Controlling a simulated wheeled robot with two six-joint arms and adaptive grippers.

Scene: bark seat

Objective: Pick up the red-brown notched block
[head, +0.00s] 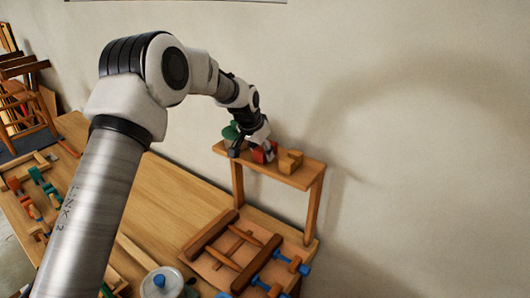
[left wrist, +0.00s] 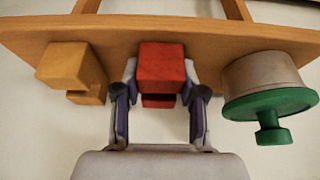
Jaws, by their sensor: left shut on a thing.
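The red-brown notched block (left wrist: 161,68) sits on the small wooden shelf, its notch showing on the near side in the left wrist view. It also shows, partly covered by my gripper, in the head view (head: 261,154). My left gripper (left wrist: 161,88) is shut on this block, one finger on each side of it. In the head view the left gripper (head: 256,150) reaches down to the shelf from above. I cannot tell any gap between block and shelf. My right gripper is in neither view.
On the wooden shelf (head: 307,177), a tan notched block (head: 290,161) stands on one side of the red block and a grey pot with a green knobbed part (left wrist: 268,98) on the other.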

